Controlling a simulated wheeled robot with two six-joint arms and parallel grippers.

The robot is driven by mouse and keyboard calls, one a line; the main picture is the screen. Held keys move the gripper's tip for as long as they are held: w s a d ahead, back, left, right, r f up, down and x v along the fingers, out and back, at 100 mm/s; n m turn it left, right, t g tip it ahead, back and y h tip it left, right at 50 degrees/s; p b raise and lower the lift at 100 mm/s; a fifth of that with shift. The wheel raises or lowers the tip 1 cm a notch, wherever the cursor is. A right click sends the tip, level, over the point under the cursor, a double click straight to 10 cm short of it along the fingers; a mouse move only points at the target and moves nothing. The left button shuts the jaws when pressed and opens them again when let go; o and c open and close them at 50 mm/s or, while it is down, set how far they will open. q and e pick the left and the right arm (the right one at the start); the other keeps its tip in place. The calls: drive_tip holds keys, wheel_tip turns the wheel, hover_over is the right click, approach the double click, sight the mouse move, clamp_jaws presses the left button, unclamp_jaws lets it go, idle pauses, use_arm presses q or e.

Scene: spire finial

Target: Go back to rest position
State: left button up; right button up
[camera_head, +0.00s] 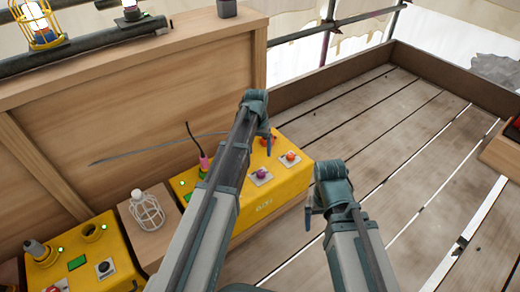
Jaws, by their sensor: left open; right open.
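My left gripper (266,138) is at the end of the arm reaching up the middle of the head view. It hangs over the back of a yellow box (283,188) with knobs and buttons, in front of the wooden panel. My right gripper (309,216) is to the right and nearer, just off the box's right end, above the plank floor. Both grippers are open, and I see nothing held in either. Their fingers are small and partly hidden by the wrists.
A caged white bulb (147,211) stands on a wooden block between the yellow box and a second yellow box (62,258). A wooden panel (150,105) rises behind, with a lit caged lamp (38,22) above. Plank floor (400,140) lies open at right, bordered by a low board (450,78).

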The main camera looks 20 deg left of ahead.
sight(261, 172)
use_arm(q)
drive_tip(key=shift+r+p, duration=0.45)
drive_tip(key=shift+r, duration=0.45)
use_arm(e)
drive_tip(key=shift+r, duration=0.9)
use_arm(q)
drive_tip(key=shift+f, duration=0.15)
use_arm(e)
drive_tip(key=shift+f, duration=0.15)
use_arm(q)
drive_tip(key=f+b, duration=1.3)
drive_tip(key=shift+d+f+b, duration=0.15)
drive_tip(key=shift+d+b, duration=0.15)
use_arm(e)
wheel_tip(261, 172, down, 13)
